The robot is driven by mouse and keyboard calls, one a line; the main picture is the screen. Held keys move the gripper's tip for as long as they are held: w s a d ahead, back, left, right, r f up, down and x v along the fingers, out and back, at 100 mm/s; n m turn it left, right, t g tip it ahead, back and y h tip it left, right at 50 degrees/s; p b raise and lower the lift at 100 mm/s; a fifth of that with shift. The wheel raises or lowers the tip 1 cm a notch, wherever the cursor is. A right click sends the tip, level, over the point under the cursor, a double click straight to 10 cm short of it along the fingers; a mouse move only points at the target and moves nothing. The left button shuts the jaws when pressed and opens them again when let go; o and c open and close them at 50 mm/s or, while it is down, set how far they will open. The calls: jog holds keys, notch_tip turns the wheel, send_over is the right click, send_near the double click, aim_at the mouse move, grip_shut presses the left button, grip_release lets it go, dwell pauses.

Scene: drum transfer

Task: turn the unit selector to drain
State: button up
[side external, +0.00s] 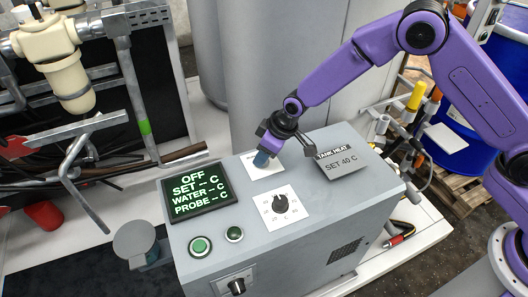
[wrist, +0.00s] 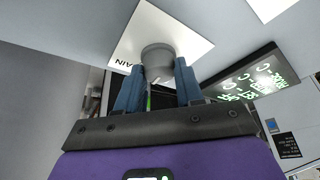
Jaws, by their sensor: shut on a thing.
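The unit selector is a grey round knob (wrist: 158,55) on a white plate (wrist: 185,30) in the wrist view. Letters ending in "AIN" show at the plate's left corner. My gripper (wrist: 157,82) has its two blue fingers on either side of the knob, shut on it. In the side external view my gripper (side external: 262,159) reaches down to the white plate (side external: 252,172) at the back of the grey control box's top, and it hides the knob. I cannot tell which mark the knob points to.
The grey control box (side external: 300,240) carries a display (side external: 199,191) reading OFF, a black dial (side external: 281,204), green buttons (side external: 200,246) and a front knob (side external: 237,286). A "TANK HEAT SET 40 C" sign (side external: 340,165) stands right of my gripper. A large grey tank rises behind.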

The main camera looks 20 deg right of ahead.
jog(key=shift+s+a+m+t+h, duration=0.15)
jog(key=shift+m+h, duration=0.2)
jog(key=shift+m, duration=0.6)
jog(key=shift+m+t+h, duration=0.15)
jog(key=shift+m+h, duration=0.2)
jog(key=shift+m, duration=0.6)
jog(key=shift+m+h, duration=0.5)
jog(key=shift+m, duration=1.3)
jog(key=o, duration=1)
jog(key=v, duration=1.7)
jog(key=shift+s+a, duration=0.25)
jog(key=shift+s, duration=0.15)
